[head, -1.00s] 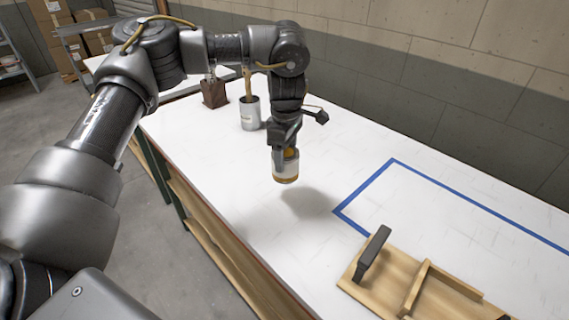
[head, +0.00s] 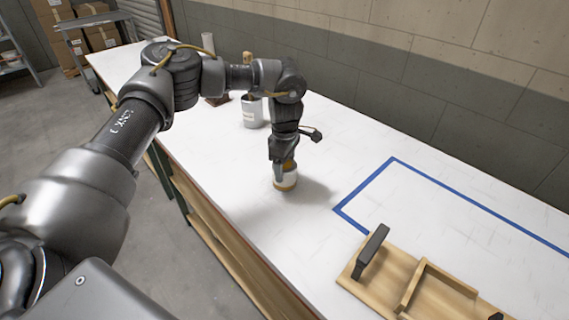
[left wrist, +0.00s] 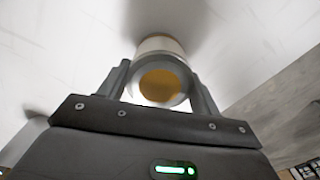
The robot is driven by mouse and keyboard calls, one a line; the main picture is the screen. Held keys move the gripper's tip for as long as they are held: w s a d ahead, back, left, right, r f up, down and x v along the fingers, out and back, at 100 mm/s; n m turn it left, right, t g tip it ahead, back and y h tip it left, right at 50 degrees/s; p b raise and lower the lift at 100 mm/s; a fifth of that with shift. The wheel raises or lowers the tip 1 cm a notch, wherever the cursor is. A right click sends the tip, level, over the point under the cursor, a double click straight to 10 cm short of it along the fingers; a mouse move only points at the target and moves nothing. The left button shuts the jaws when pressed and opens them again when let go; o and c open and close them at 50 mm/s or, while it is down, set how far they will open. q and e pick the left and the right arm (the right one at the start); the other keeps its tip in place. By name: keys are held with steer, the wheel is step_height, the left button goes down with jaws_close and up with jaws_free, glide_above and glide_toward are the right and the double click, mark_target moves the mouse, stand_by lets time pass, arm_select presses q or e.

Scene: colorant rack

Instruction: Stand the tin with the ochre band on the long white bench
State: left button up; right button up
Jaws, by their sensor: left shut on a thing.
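The tin with the ochre band (head: 286,182) is upright in my left gripper (head: 284,170), low over the long white bench (head: 230,190). The gripper points down and is shut on the tin's upper part. In the left wrist view the tin (left wrist: 160,45) sits between the two fingers (left wrist: 163,88), with its ochre top facing the camera. A shadow lies on the bench close beside the tin. I cannot tell whether its base touches the bench. My right gripper is not in view.
A grey tin (head: 252,112) with a brush stands behind my left arm. A wooden rack (head: 400,285) with a dark handle lies at the front right. Blue tape (head: 400,165) marks an area on the bench. Bare bench surrounds the held tin.

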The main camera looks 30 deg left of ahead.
arm_select(q)
steer(key=shift+d+f, duration=0.1)
steer(key=shift+f, duration=0.05)
steer(key=o, duration=1.1)
steer(key=shift+o, duration=0.4)
step_height(320, 180, up, 12)
steer(key=b, duration=0.1)
steer(key=shift+r, duration=0.2)
